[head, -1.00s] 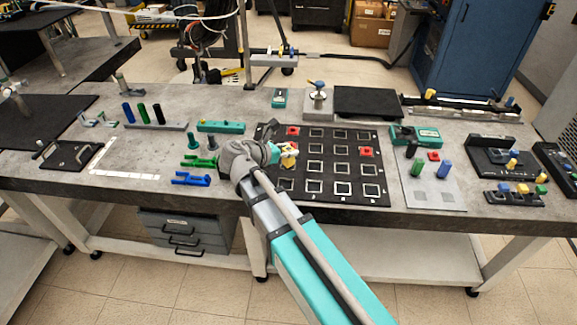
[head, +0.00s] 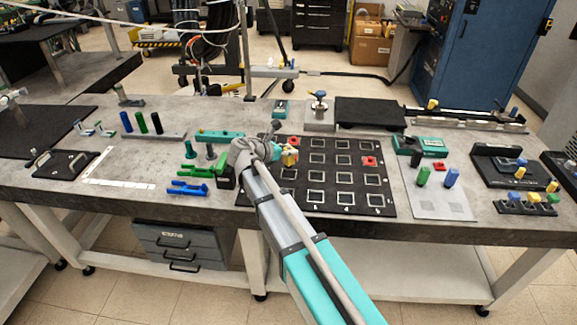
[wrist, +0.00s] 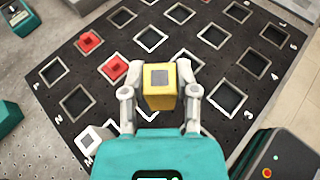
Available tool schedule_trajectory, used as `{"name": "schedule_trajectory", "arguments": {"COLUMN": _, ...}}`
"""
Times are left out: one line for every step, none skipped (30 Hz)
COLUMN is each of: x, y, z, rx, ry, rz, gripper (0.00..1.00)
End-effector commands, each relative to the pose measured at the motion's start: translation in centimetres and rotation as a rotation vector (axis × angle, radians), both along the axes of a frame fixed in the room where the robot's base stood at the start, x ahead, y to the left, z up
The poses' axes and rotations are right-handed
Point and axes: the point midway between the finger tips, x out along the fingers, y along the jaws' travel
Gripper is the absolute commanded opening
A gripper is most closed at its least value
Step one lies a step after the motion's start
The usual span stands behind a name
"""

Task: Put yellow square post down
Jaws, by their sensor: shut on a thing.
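My gripper (wrist: 160,100) is shut on the yellow square post (wrist: 161,94), one finger on each side. The post has a grey square on its end and is held over the black grid board (wrist: 62,75). Whether its lower end touches the board cannot be told. The board bears rows of pale square outlines. In the head view, my gripper (head: 288,155) is over the board's left part, and the post (head: 290,160) shows small at its tip.
Red pieces (wrist: 90,41) and (wrist: 115,68) stand on the board left of the post; another red piece (head: 370,161) is farther right in the head view. Green holders (head: 192,171) lie left of the board, a grey plate (head: 442,205) right. Several outlined squares are empty.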

Motion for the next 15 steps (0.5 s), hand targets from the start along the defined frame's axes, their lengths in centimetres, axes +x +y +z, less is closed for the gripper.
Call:
{"name": "schedule_trajectory", "arguments": {"x": 0.6, "y": 0.1, "z": -1.0, "rx": 0.0, "ry": 0.0, "rz": -0.001, "gripper": 0.0}}
{"name": "schedule_trajectory", "arguments": {"x": 0.8, "y": 0.1, "z": -1.3, "rx": 0.0, "ry": 0.0, "rz": -0.001, "gripper": 0.0}}
{"name": "schedule_trajectory", "arguments": {"x": 1.1, "y": 0.1, "z": -1.7, "rx": 0.0, "ry": 0.0, "rz": -0.001, "gripper": 0.0}}
{"name": "schedule_trajectory", "arguments": {"x": 1.3, "y": 0.1, "z": -1.9, "rx": 0.0, "ry": 0.0, "rz": -0.001, "gripper": 0.0}}
{"name": "schedule_trajectory", "arguments": {"x": 1.5, "y": 0.1, "z": -2.1, "rx": 0.0, "ry": 0.0, "rz": -0.001, "gripper": 0.0}}
{"name": "schedule_trajectory", "arguments": {"x": 1.8, "y": 0.1, "z": -2.4, "rx": 0.0, "ry": 0.0, "rz": -0.001, "gripper": 0.0}}
{"name": "schedule_trajectory", "arguments": {"x": 1.9, "y": 0.2, "z": -2.5, "rx": 0.0, "ry": 0.0, "rz": -0.001, "gripper": 0.0}}
{"name": "schedule_trajectory", "arguments": {"x": 2.1, "y": 0.2, "z": -2.7, "rx": 0.0, "ry": 0.0, "rz": -0.001, "gripper": 0.0}}
{"name": "schedule_trajectory", "arguments": {"x": 2.2, "y": 0.2, "z": -2.8, "rx": 0.0, "ry": 0.0, "rz": -0.001, "gripper": 0.0}}
{"name": "schedule_trajectory", "arguments": {"x": 2.3, "y": 0.2, "z": -2.9, "rx": 0.0, "ry": 0.0, "rz": -0.001, "gripper": 0.0}}
{"name": "schedule_trajectory", "arguments": {"x": 2.3, "y": 0.2, "z": -2.9, "rx": 0.0, "ry": 0.0, "rz": -0.001, "gripper": 0.0}}
{"name": "schedule_trajectory", "arguments": {"x": 2.4, "y": 0.1, "z": -3.0, "rx": 0.0, "ry": 0.0, "rz": -0.001, "gripper": 0.0}}
{"name": "schedule_trajectory", "arguments": {"x": 2.4, "y": 0.1, "z": -3.0, "rx": 0.0, "ry": 0.0, "rz": -0.001, "gripper": 0.0}}
{"name": "schedule_trajectory", "arguments": {"x": 2.4, "y": 0.1, "z": -3.0, "rx": 0.0, "ry": 0.0, "rz": -0.001, "gripper": 0.0}}
{"name": "schedule_trajectory", "arguments": {"x": 2.4, "y": 0.1, "z": -2.9, "rx": 0.0, "ry": 0.0, "rz": -0.001, "gripper": 0.0}}
